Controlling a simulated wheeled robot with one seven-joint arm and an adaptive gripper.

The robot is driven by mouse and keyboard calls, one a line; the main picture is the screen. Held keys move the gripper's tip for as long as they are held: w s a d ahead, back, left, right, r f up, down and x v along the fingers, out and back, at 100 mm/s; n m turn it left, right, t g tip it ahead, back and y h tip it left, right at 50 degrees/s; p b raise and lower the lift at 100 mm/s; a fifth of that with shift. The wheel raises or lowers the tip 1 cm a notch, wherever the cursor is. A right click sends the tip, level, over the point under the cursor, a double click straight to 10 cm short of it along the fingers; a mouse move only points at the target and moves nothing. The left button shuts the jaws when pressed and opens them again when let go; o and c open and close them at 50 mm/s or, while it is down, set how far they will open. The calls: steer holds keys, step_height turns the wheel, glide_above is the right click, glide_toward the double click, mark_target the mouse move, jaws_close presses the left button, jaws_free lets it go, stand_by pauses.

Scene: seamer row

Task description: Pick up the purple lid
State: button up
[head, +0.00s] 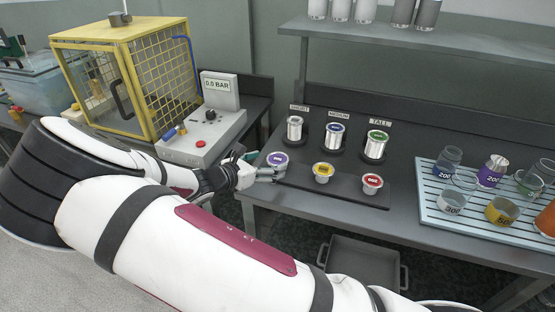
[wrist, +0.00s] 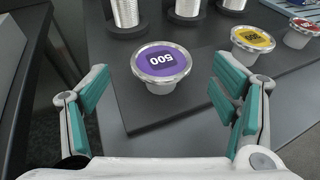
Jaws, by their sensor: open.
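The purple lid (head: 278,158) is a round, silver-rimmed lid on the left end of a dark mat (head: 340,188) near the counter's front left. In the wrist view the purple lid (wrist: 161,62) shows an upside-down "500" and sits ahead of and between the fingers. My gripper (wrist: 167,95) is open and empty, its teal pads spread to either side of the near part of the lid. In the head view my gripper (head: 262,172) is at the lid's left, and my arm crosses the foreground.
A yellow lid (head: 323,171) and a red lid (head: 372,183) stand to the right on the same mat. Behind are several cans on dark round bases, including a green-topped can (head: 376,145). A ribbed tray (head: 428,210) with jars is at right. A control box (head: 203,138) and yellow cage (head: 125,80) are left.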

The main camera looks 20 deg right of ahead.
mark_target(277, 159)
steer(key=x, duration=0.5)
steer(key=shift+r, duration=0.1)
steer(key=shift+s, duration=0.1)
steer(key=c, duration=0.8)
